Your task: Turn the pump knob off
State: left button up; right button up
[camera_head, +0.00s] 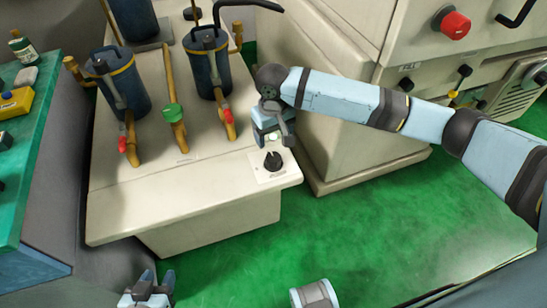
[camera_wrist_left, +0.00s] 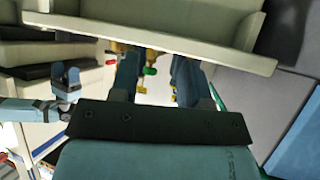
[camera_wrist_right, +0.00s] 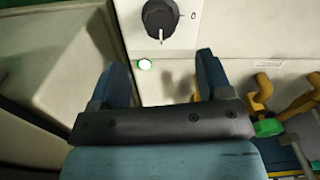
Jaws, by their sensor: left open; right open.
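The pump knob (camera_head: 273,161) is a black round knob on a pale plate at the right front corner of the cream bench. My right gripper (camera_head: 272,138) is open just behind the knob and lamp, apart from the knob. Its two fingers (camera_wrist_right: 163,85) stand either side of the lamp in the right wrist view. My left gripper (camera_head: 150,288) is open and empty, low in front of the bench.
The cream bench (camera_head: 140,215) carries dark blue cylinders (camera_head: 122,85), brass pipes, a green valve handle (camera_head: 172,112) and red ones (camera_head: 228,116). A cream machine (camera_head: 350,150) stands close on the right. A green-topped table (camera_head: 30,150) is at left. Green floor (camera_head: 400,220) is open in front.

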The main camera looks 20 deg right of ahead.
aim_at(273, 157)
notch_tip(273, 157, down, 9)
jog(key=shift+f+b, duration=0.15)
jog(key=shift+b, duration=0.7)
jog(key=c, duration=0.9)
